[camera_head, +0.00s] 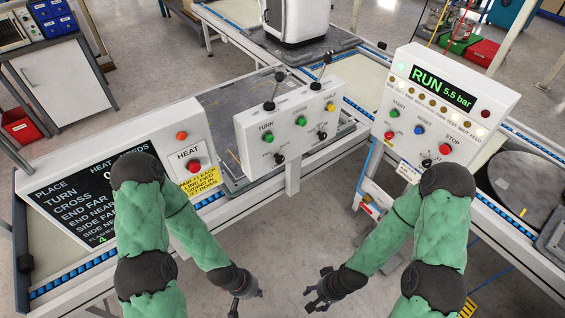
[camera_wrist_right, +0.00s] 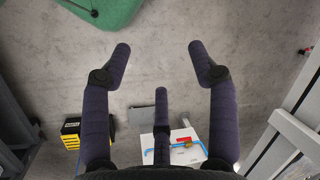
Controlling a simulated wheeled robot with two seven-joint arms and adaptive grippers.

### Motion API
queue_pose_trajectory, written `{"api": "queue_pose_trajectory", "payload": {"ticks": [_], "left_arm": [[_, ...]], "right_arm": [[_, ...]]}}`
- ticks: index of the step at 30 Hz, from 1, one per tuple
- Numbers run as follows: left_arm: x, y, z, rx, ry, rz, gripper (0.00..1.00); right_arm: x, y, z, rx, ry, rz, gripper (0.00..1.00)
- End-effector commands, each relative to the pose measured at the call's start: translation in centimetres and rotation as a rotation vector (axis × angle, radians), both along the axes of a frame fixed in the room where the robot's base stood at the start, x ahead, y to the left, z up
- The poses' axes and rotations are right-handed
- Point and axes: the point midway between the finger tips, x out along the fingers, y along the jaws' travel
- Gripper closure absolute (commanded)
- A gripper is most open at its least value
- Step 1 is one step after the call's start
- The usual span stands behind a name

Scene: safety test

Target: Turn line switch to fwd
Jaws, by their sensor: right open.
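The line switch cannot be told for sure, as the small labels are unreadable. A black rotary switch (camera_head: 427,162) sits low on the white right panel (camera_head: 405,75), whose display reads RUN 5.5 bar. A red-and-white knob (camera_head: 389,135) is on the same panel. The middle panel (camera_head: 250,128) has two black switches, a left one (camera_head: 279,158) and a right one (camera_head: 321,135). My left gripper (camera_head: 245,296) is low in front of the panels, touching none; its opening is unclear. My right gripper (camera_head: 318,297) is open and empty, and its spread fingers show in the wrist view (camera_wrist_right: 160,55).
A left panel with a HEAT button (camera_head: 193,166) and a black text board (camera_head: 75,200) stands at left. Two upright levers, one left (camera_head: 272,90) and one right (camera_head: 322,66), rise from the middle panel. Open floor (camera_head: 290,235) lies between the panels and my grippers.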

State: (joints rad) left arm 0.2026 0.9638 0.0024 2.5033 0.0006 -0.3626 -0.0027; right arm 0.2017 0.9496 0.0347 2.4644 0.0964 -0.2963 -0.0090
Motion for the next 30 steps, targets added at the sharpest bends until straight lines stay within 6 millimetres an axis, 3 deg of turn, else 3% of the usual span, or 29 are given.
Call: {"api": "queue_pose_trajectory", "payload": {"ticks": [4,7,11,14,17,23,26,30], "left_arm": [[0.0,0.0,0.2,0.000,0.000,0.000,1.00],[0.0,0.0,0.3,0.000,0.000,0.000,1.00],[0.0,0.0,0.5,0.000,0.000,0.000,1.00],[0.0,0.0,0.6,0.000,0.000,0.000,1.00],[0.0,0.0,0.7,0.000,0.000,0.000,1.00],[0.0,0.0,0.9,0.000,0.000,0.000,1.00],[0.0,0.0,1.1,0.000,0.000,0.000,1.00],[0.0,0.0,1.2,0.000,0.000,0.000,1.00]], "right_arm": [[-0.9,0.1,-0.2,-0.009,0.177,-0.164,0.40],[-1.2,1.1,0.2,0.021,0.313,-0.305,0.40],[-0.6,3.6,1.4,0.104,0.471,-0.494,0.40],[1.0,6.0,2.6,0.201,0.574,-0.643,0.40],[3.6,8.4,4.2,0.327,0.656,-0.790,0.40],[11.7,12.0,8.4,0.655,0.755,-1.069,0.40],[16.7,12.5,10.8,0.851,0.763,-1.195,0.40],[23.6,11.3,14.5,1.140,0.727,-1.346,0.40]]}}
